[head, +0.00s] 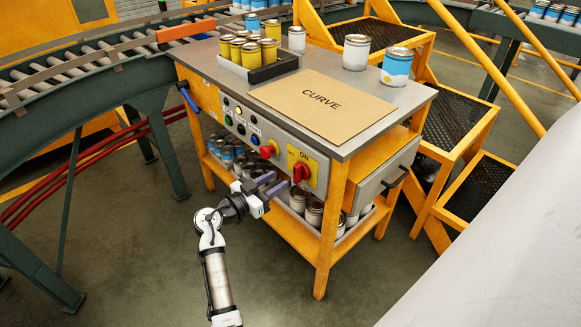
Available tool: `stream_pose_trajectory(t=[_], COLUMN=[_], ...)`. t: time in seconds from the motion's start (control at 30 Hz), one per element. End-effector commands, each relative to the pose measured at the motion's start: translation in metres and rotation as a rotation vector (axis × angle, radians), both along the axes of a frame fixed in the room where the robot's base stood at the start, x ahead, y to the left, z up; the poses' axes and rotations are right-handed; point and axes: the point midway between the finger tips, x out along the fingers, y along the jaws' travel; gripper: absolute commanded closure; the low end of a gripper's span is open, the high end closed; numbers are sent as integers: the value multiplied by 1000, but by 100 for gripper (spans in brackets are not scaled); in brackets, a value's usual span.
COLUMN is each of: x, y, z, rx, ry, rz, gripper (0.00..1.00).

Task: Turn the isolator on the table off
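The isolator is a red rotary handle (300,173) on a yellow plate (311,163) at the right end of the grey control panel on the table's front. The word ON shows at the top of the plate. The handle looks roughly upright. My gripper (280,180) is just left of and slightly below the handle, with its fingers pointing toward it. The two purple-grey fingers are apart with a gap between them, and nothing is held. They look clear of the handle, though the exact distance is hard to tell.
A red mushroom button (268,150) and several small buttons sit left of the isolator. A drawer (385,178) with a dark handle is on the table's right side. Cans stand on the tabletop and lower shelf. A roller conveyor (75,67) curves at the left.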

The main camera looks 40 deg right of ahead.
Motion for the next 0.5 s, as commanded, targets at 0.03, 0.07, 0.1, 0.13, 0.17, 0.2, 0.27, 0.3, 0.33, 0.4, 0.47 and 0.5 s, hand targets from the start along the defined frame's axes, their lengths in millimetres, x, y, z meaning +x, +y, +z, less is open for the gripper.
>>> stream_pose_trajectory(t=[0.03,0.07,0.1,0.13,0.17,0.2,0.27,0.3,0.33,0.4,0.47,0.5], x=[1,1,2,2,3,3,4,5,5,6,6,6], y=[-12,-18,-26,-32,-37,-44,-52,-57,-60,-65,-68,-70], z=[4,4,4,4,3,3,3,2,2,1,1,1], rx=[1,1,1,1,1,2,1,1,1,1,1,1], ry=[1,0,0,1,1,0,0,0,0,0,-1,-1], rz=[-2,-3,-2,-2,-1,-2,0,0,1,2,2,3], gripper=[62,62,62,62,62,62,62,62,62,62,62,62])
